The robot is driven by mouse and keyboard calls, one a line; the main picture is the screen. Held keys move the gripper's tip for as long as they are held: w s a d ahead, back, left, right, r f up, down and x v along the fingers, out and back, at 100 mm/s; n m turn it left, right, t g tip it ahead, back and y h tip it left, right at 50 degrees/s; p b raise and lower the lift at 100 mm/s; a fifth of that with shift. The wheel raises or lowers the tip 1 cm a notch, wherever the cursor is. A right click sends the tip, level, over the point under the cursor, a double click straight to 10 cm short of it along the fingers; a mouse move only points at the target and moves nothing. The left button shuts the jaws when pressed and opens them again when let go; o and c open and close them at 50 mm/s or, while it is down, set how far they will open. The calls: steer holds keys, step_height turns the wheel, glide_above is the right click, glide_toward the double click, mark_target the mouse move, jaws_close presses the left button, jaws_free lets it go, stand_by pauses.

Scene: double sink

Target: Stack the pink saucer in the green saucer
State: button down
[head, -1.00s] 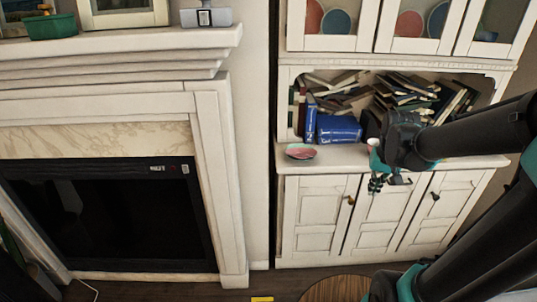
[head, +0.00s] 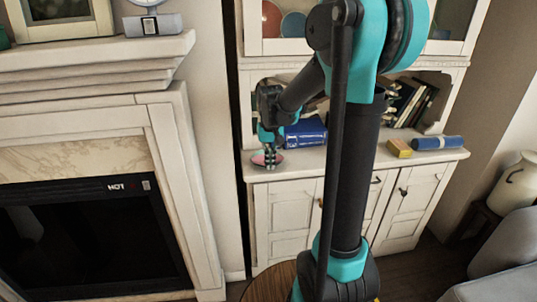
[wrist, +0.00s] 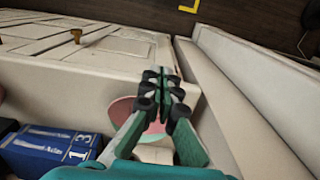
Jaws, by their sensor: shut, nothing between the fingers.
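A pink saucer (head: 258,159) lies on the cabinet's counter near its left end. Its edge looks partly greenish, and I cannot tell whether a green saucer lies under it. My gripper (head: 271,167) is shut and empty, pointing down in front of the saucer and hiding part of it. In the wrist view my gripper's fingertips (wrist: 163,74) meet. The saucer (wrist: 121,108) shows behind and between the fingers there. I cannot tell whether the fingers touch it. No separate green saucer is clear on the counter.
Blue books (head: 305,132) stand just right of the saucer. A yellow block (head: 399,148) and a blue roll-shaped item (head: 437,143) lie farther right on the counter. Plates (head: 293,25) show behind the upper cabinet's glass. A fireplace (head: 90,215) stands at left.

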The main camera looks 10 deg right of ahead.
steer(key=shift+w+d+f, duration=0.15)
steer(key=shift+w+f, duration=1.7)
steer(key=shift+w, duration=0.15)
steer(key=shift+w, duration=1.9)
